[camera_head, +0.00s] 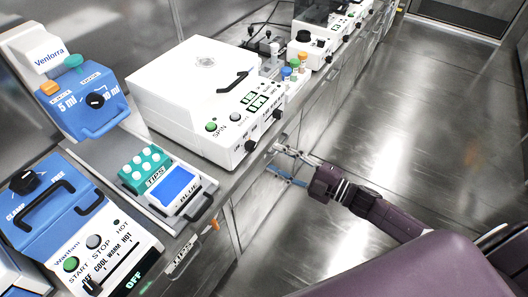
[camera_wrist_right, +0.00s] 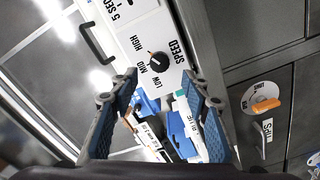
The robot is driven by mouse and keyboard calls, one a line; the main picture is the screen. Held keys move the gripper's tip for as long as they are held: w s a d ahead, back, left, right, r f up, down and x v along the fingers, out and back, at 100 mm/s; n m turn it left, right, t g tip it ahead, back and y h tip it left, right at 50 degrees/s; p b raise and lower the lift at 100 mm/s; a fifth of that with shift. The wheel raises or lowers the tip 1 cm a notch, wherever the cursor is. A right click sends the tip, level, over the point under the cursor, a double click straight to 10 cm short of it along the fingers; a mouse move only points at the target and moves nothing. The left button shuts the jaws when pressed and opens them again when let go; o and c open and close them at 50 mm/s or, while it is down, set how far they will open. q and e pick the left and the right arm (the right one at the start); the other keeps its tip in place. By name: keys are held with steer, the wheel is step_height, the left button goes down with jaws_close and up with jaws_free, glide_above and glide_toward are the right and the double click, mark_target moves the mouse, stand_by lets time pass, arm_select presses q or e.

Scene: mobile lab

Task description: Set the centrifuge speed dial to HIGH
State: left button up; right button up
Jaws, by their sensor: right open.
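The white centrifuge (camera_head: 190,85) stands on the counter in the head view, its lid down. Its speed dial (camera_head: 250,145) is a black knob on the front face. In the right wrist view the speed dial (camera_wrist_right: 158,63) shows with LOW, MID and HIGH printed around it; its small pointer mark is too fine to read surely. My right gripper (camera_head: 273,159) is open and empty, just in front of the dial and apart from it. In the right wrist view the fingers of my right gripper (camera_wrist_right: 160,76) lie either side of the dial's line. My left gripper is not in view.
A second black knob (camera_head: 277,114) sits farther along the centrifuge front. The floor aisle (camera_head: 420,130) is clear.

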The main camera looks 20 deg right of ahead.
steer(key=v, duration=0.4)
steer(key=shift+w, duration=0.1)
stand_by(0.3)
steer(key=s+d+f+m+h, duration=0.1)
steer(key=d+f+m+h, duration=0.25)
steer(key=f, duration=0.55)
steer(key=s+d+f+m+h, duration=0.1)
steer(key=d+f+m+h, duration=0.25)
steer(key=f, duration=0.45)
steer(key=s+d+f+m+g+h, duration=0.1)
steer(key=s+f+m+g+h, duration=0.15)
steer(key=s+f, duration=0.4)
steer(key=s+f+m+g+h, duration=0.1)
steer(key=s+f+m+g, duration=0.2)
steer(key=f, duration=0.7)
steer(key=s+a+f+m+g, duration=0.1)
steer(key=s+f, duration=0.4)
steer(key=s, duration=0.5)
steer(key=s+a+f+m+g, duration=0.2)
steer(key=s+a+f+g, duration=0.2)
steer(key=s, duration=0.6)
steer(key=s+a+f+m+g, duration=0.2)
steer(key=s+a+f, duration=0.2)
steer(key=s, duration=0.6)
step_height(320, 180, down, 3)
steer(key=shift+r+g, duration=0.25)
steer(key=shift+g, duration=0.1)
